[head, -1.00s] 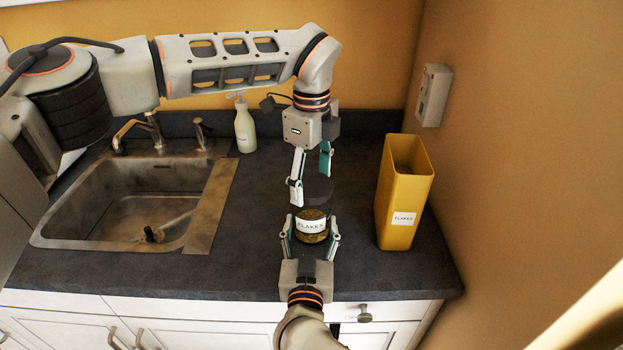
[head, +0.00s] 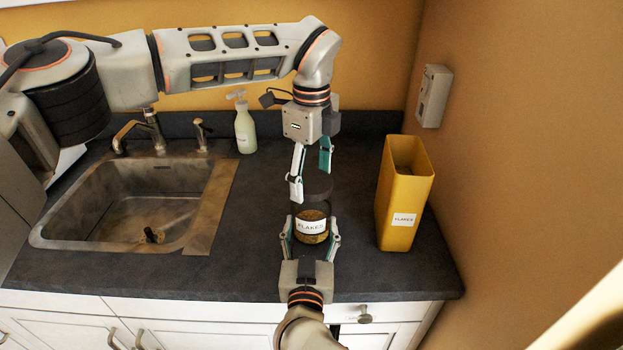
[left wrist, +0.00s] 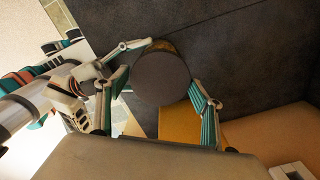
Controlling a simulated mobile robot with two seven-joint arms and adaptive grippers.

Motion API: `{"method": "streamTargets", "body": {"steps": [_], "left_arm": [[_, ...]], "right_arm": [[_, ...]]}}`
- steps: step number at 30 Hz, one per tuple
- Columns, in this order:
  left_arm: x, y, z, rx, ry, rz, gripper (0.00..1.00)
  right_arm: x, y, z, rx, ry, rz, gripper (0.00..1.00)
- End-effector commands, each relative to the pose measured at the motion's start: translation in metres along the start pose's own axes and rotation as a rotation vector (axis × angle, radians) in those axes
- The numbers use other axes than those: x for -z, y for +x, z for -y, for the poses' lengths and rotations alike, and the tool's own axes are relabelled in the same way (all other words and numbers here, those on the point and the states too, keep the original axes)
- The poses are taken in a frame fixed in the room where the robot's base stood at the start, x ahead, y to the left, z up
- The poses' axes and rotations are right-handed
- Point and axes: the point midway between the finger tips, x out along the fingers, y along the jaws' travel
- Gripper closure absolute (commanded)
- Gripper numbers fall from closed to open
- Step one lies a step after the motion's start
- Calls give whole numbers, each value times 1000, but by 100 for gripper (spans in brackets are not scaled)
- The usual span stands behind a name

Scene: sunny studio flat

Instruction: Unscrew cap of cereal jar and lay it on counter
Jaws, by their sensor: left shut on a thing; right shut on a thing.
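The cereal jar (head: 312,232), brown-gold with a white FLAKES label, is upright in my right gripper (head: 310,240), which is shut on its sides low over the counter (head: 255,225). My left gripper (head: 311,182) comes from above and is shut on the dark round cap (head: 318,187).
A tall yellow FLAKES container (head: 399,215) stands to the right, near the wall. A sink (head: 75,243) with a faucet is on the left. A pump bottle (head: 244,130) stands at the back. The counter is clear between sink and jar.

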Motion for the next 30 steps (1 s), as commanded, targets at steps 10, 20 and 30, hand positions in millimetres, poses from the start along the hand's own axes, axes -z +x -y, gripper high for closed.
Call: {"method": "streamTargets", "body": {"steps": [10, 20, 30], "left_arm": [[0, -10, 0, 1, 1, 0, 59], [0, -11, 0, 1, 1, 0, 59], [0, -43, 0, 2, 0, 1, 59]], "right_arm": [[0, 0, 0, 0, 0, -1, 100], [0, 0, 0, 0, 0, -1, 100], [0, 0, 0, 0, 0, -1, 100]]}}
